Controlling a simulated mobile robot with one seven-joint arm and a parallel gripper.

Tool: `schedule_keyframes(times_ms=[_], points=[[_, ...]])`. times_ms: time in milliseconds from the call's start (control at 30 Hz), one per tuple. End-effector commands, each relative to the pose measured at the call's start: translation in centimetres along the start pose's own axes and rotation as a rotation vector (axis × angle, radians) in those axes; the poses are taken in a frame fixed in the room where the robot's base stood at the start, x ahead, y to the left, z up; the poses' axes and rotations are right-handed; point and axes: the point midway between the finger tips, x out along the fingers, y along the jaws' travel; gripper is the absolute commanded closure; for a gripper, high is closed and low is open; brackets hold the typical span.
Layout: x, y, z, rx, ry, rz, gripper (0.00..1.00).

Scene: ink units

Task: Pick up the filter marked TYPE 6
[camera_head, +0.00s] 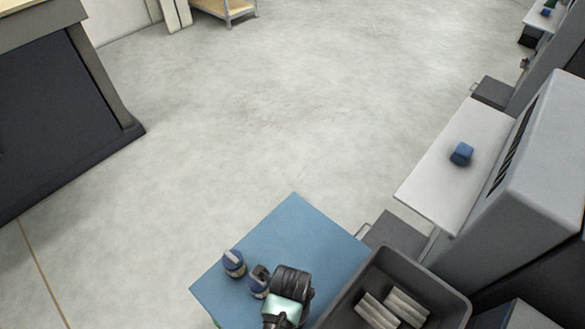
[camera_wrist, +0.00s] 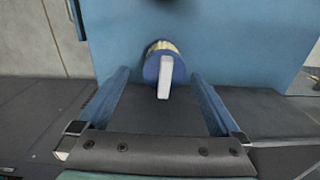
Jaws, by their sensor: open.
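Two blue filters with pale labels stand on a blue tabletop (camera_head: 295,225) in the head view: one to the left (camera_head: 234,264), and one (camera_head: 258,287) partly hidden beside my gripper (camera_head: 270,283). In the wrist view a single blue filter (camera_wrist: 158,64), with a yellowish band and a white strip, stands ahead between the two fingers of my gripper (camera_wrist: 160,76). The fingers are spread wide, with a gap on each side of it. No marking is readable, so I cannot tell which filter is TYPE 6.
A dark bin (camera_head: 447,292) holding pale ribbed pieces stands right of my gripper. A grey machine (camera_head: 540,150) with a white shelf (camera_head: 450,165) carries a small blue object (camera_head: 461,153). A dark cabinet (camera_head: 60,110) is at left. The floor between is clear.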

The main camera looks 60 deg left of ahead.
Motion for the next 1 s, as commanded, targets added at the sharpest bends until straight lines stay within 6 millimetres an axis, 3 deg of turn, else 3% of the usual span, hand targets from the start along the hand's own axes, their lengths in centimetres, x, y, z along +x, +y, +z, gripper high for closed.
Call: schedule_keyframes(times_ms=[367,667,1000], points=[[4.6,-0.5,0.1,-0.002,0.0,0.002,0.0],[5.0,-0.5,0.1,-0.001,-0.001,0.0,0.0],[5.0,-0.5,0.1,-0.001,0.0,0.0,0.58]])
